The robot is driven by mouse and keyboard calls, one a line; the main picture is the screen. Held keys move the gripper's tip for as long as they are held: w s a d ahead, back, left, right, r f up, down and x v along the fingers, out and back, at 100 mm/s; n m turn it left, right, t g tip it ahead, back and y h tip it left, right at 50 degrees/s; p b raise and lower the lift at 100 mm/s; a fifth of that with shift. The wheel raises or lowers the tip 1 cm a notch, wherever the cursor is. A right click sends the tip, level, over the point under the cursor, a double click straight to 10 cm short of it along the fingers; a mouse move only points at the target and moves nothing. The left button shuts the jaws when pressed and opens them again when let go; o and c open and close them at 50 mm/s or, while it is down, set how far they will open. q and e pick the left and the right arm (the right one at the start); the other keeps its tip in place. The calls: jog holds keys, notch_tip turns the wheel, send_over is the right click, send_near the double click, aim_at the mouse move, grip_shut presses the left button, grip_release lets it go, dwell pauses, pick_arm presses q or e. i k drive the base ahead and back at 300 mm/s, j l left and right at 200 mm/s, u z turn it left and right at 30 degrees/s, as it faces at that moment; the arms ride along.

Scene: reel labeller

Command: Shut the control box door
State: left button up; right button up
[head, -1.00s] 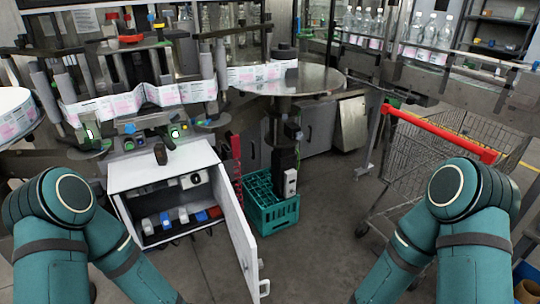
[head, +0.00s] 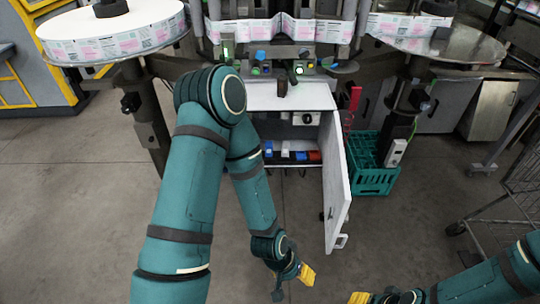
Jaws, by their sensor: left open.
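The control box (head: 300,97) is a white cabinet below the labeller's front panel. Its white door (head: 337,180) stands wide open, hinged on the right and swung out toward me, with a small handle (head: 341,241) at its lower free edge. My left gripper (head: 292,284) is low in front of the box, to the left of the door's free edge and apart from it. It is open and empty, with a yellow fingertip. My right gripper (head: 375,297) is at the bottom edge, partly cut off, and its jaws cannot be made out. My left arm hides the box's left side.
Blue, white and red parts (head: 290,154) show inside the box. A green crate (head: 372,180) stands right behind the door. A wire cart (head: 520,190) is at the right. Bare floor (head: 400,235) lies to the door's right.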

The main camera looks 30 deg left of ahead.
aim_at(336, 189)
jog(key=i+l, duration=0.15)
jog(key=l, duration=0.15)
jog(key=i+l, duration=0.15)
jog(key=l, duration=0.2)
jog(key=i+l, duration=0.1)
jog(key=l, duration=0.2)
jog(key=i+l+u, duration=0.25)
jog(key=l, duration=0.15)
jog(key=l+u, duration=0.35)
jog(key=u, duration=0.85)
jog(key=j+z, duration=0.1)
jog(key=z, duration=0.3)
